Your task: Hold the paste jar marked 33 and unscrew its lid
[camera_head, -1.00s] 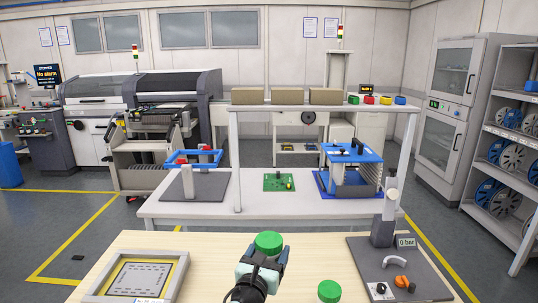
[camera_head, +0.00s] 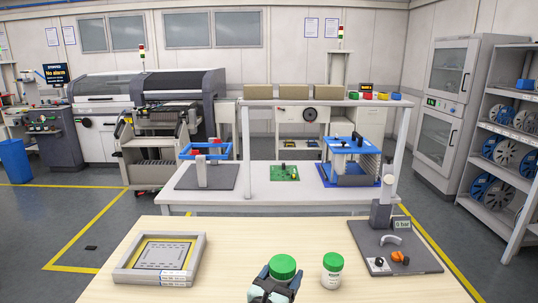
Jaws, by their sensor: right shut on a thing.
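My right gripper (camera_head: 280,283) is at the bottom middle of the head view, shut on a jar with a green lid (camera_head: 284,264). The lid shows above the fingers; the gripper hides most of the jar's body and any number on it. A second jar (camera_head: 332,272), white with a green lid, stands upright on the wooden table just right of the gripper. Its label is too small to read, so I cannot tell which jar is marked 33. Both lids are on. My left gripper is not in view.
A framed stencil (camera_head: 158,259) lies on the table at the left. A dark grey plate (camera_head: 428,262) with a post, a grey hook and an orange part is at the right. A white bench (camera_head: 250,190) stands behind.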

